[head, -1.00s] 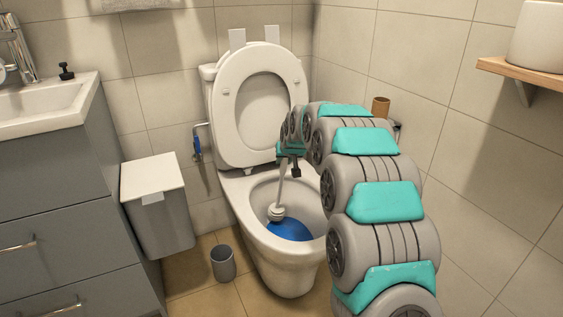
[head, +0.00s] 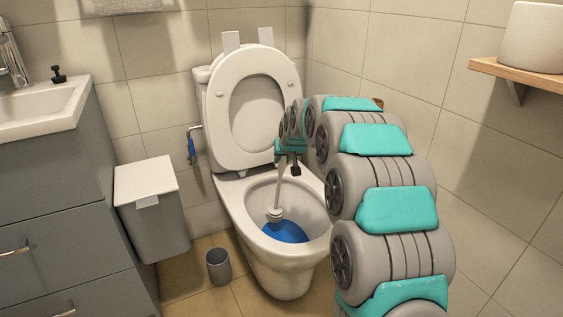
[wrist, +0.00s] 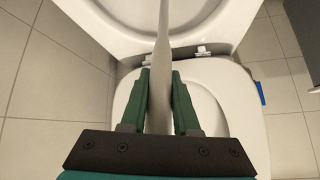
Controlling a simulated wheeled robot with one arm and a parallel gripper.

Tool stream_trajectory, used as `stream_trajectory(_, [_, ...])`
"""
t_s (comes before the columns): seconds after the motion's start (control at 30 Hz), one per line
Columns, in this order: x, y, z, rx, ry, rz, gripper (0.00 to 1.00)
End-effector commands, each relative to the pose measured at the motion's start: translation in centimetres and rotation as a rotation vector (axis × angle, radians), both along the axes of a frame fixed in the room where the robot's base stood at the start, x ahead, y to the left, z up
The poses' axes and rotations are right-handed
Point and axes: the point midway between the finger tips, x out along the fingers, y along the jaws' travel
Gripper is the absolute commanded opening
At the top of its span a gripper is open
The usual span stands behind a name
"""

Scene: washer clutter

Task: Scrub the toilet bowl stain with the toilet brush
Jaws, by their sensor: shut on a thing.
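The toilet (head: 284,272) stands against the tiled wall with its lid and seat (head: 213,115) raised. Blue water (head: 287,232) lies at the bottom of the bowl. The toilet brush (head: 278,195) hangs into the bowl with its white head (head: 274,214) just at the left edge of the blue water. In the wrist view, the brush handle (wrist: 161,70) runs between the green fingers of my gripper (wrist: 160,100), which is shut on it. In the head view my gripper is above the bowl, partly hidden by my arm. I cannot make out the stain.
A grey bin with a white lid (head: 146,176) stands left of the toilet. A small grey cup (head: 218,266) stands on the floor by the bowl. A vanity with sink (head: 40,107) is at left. A wooden shelf (head: 519,73) is at upper right.

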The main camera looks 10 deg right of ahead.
Motion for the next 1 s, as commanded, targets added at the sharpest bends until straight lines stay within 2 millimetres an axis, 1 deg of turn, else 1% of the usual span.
stream_trajectory(0.03, [0.0, 0.0, 0.9, 0.000, -0.003, 0.000, 0.00])
stream_trajectory(0.2, [0.1, 0.0, 2.8, 0.000, -0.006, -0.001, 0.00])
stream_trajectory(1.0, [0.1, 0.0, 11.6, 0.000, -0.008, -0.001, 0.00])
